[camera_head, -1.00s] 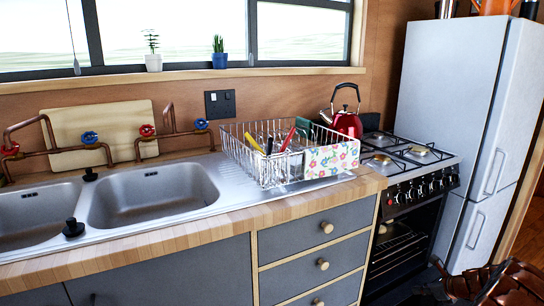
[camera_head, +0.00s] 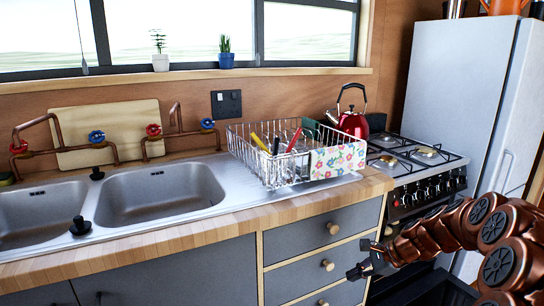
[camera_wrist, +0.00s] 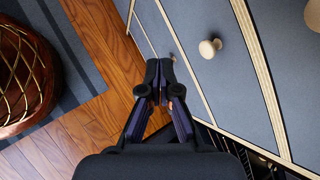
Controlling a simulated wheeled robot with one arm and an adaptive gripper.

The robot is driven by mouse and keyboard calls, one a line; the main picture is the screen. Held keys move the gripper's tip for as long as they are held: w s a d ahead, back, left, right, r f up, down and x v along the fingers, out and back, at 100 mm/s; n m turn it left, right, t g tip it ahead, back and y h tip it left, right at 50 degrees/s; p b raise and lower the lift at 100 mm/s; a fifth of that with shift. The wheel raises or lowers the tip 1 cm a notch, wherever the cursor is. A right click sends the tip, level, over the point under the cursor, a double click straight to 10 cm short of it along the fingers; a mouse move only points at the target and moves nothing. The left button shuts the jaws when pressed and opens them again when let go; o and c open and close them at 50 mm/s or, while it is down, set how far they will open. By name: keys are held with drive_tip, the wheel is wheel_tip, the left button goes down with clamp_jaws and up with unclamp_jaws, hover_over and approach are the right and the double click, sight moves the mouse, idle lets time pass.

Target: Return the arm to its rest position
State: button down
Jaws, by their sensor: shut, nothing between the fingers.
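My copper-coloured arm (camera_head: 470,232) reaches in from the lower right in the head view. My gripper (camera_head: 360,272) is dark and sits in front of the grey drawers' right edge, beside the oven. In the wrist view my gripper (camera_wrist: 160,72) has its two fingers together, with nothing held between them. The fingers point past the floor toward the lower part of the drawer fronts. I cannot tell the exact gap to the drawers.
Grey drawers (camera_head: 325,238) with round knobs stand close by; a knob (camera_wrist: 209,48) shows near the fingers. The stove (camera_head: 425,165) and fridge (camera_head: 460,90) are at the right. A brown woven round object (camera_wrist: 25,75) stands on a rug (camera_wrist: 70,65). Wooden floor (camera_wrist: 95,50) is bare.

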drive_tip(key=s+a+r+n+g+h, duration=0.1)
drive_tip(key=s+a+r+n+g, duration=0.15)
drive_tip(key=s+a+n, duration=0.45)
drive_tip(key=s+a+r+n+g+h, duration=0.1)
drive_tip(key=s+a+r+n, duration=0.15)
drive_tip(key=s, duration=0.85)
drive_tip(key=s+d+n+g+h, duration=0.1)
drive_tip(key=s+d+n+h, duration=0.2)
drive_tip(key=s, duration=0.8)
drive_tip(key=s+d+n+g+h, duration=0.1)
drive_tip(key=s+d+n+h, duration=0.3)
drive_tip(key=s, duration=0.7)
wheel_tip(320, 180, up, 24)
drive_tip(key=s+a+y+p, duration=0.1)
drive_tip(key=a+p, duration=0.1)
drive_tip(key=p, duration=2)
drive_tip(key=shift+s+a+f, duration=0.15)
drive_tip(key=shift+s+a, duration=0.05)
drive_tip(key=shift+a, duration=0.1)
drive_tip(key=shift+a+n+t, duration=0.15)
drive_tip(key=shift+n+t, duration=0.1)
drive_tip(key=shift+n, duration=0.1)
